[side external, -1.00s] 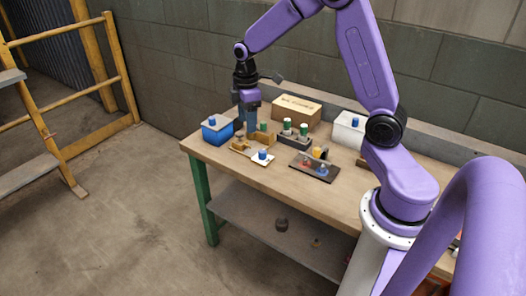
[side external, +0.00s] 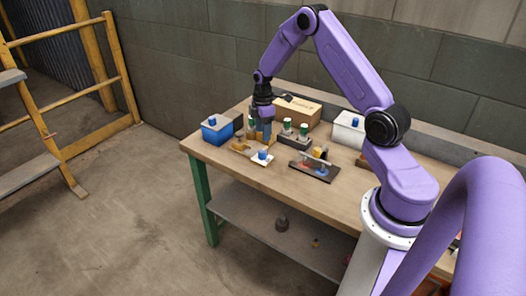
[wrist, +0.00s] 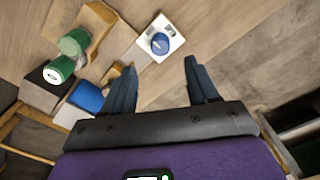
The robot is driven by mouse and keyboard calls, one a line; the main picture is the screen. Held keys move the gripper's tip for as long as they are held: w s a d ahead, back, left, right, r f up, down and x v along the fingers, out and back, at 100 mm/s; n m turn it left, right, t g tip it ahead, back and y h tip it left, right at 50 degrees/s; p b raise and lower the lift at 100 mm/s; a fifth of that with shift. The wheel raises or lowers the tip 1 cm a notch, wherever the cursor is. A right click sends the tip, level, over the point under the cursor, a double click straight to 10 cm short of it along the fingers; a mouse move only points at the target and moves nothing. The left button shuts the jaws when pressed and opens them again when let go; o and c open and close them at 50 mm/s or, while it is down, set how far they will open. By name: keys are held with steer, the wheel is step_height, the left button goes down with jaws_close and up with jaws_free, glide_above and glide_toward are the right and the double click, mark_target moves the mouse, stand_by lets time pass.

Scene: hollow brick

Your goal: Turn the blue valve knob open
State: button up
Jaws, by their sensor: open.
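The blue valve knob (side external: 263,154) stands on a small white plate (side external: 257,160) near the front edge of the workbench. In the wrist view the round blue knob (wrist: 160,43) has a pale mark on top, and its white plate (wrist: 172,31) lies flat on the wood. My gripper (side external: 265,140) is just behind and above the knob in the side view. In the wrist view my gripper (wrist: 158,66) has its two fingers wide apart and nothing between them. The knob appears beyond the fingertips, roughly centred between them. No contact shows.
A blue box (side external: 217,131) stands left and a white box (side external: 347,132) right, each with a blue top piece. A black panel (side external: 316,168) with small knobs lies to the right. Green cylinders (side external: 303,129) and a cardboard box (side external: 297,108) stand behind. The front right benchtop is clear.

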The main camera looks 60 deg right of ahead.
mark_target(263, 151)
step_height(263, 151, down, 10)
steer(key=shift+r, duration=0.15)
steer(key=shift+c, duration=0.2)
steer(key=c, duration=1)
